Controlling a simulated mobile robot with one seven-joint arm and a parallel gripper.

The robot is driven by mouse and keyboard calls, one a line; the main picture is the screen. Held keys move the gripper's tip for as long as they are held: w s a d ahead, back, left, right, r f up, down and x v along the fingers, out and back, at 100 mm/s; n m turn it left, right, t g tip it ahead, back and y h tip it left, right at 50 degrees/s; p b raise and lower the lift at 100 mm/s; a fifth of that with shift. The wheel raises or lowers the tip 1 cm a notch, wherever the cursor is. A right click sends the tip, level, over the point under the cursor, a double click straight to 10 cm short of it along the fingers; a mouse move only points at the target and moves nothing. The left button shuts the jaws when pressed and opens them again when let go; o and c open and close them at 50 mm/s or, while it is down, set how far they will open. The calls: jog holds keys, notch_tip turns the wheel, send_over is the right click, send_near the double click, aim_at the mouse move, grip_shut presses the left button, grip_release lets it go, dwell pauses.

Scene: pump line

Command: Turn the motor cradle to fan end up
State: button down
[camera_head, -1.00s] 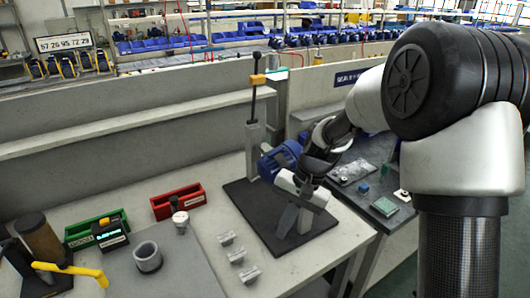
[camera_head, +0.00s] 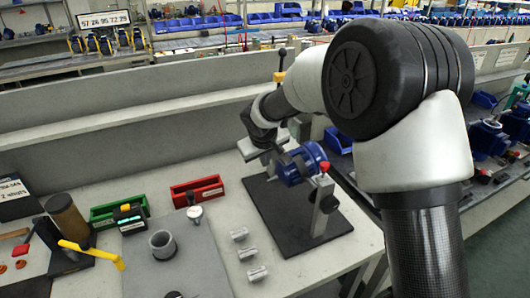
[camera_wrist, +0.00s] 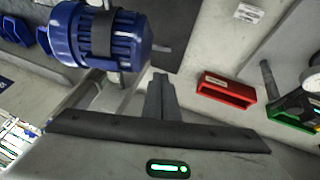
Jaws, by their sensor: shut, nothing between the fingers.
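The blue motor (camera_head: 300,163) sits in its cradle between posts on a black base plate (camera_head: 265,198). It lies roughly level. A grey post with a red knob (camera_head: 324,168) stands at its near right end. In the wrist view the motor (camera_wrist: 98,38) is at upper left with a dark band around it. I cannot tell which end has the fan. My gripper (camera_wrist: 160,98) is shut and empty, beside the motor and apart from it in the wrist view. In the head view its tips are hidden, and my arm covers part of the cradle's back.
A tall lever with a yellow collar (camera_head: 279,77) rises behind my arm. A red bin (camera_head: 197,192), a green bin (camera_head: 118,210), a grey ring (camera_head: 162,245) and several small grey blocks (camera_head: 248,253) are on the bench. A low wall (camera_head: 120,140) runs behind.

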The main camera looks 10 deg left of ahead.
jog(key=shift+w+d+f, duration=0.1)
jog(key=shift+d+f, duration=0.15)
jog(key=shift+f, duration=0.55)
jog(key=shift+d+f, duration=0.25)
jog(key=shift+f, duration=0.5)
jog(key=shift+w+d+f, duration=0.1)
jog(key=shift+d+f, duration=0.15)
jog(key=shift+f, duration=0.55)
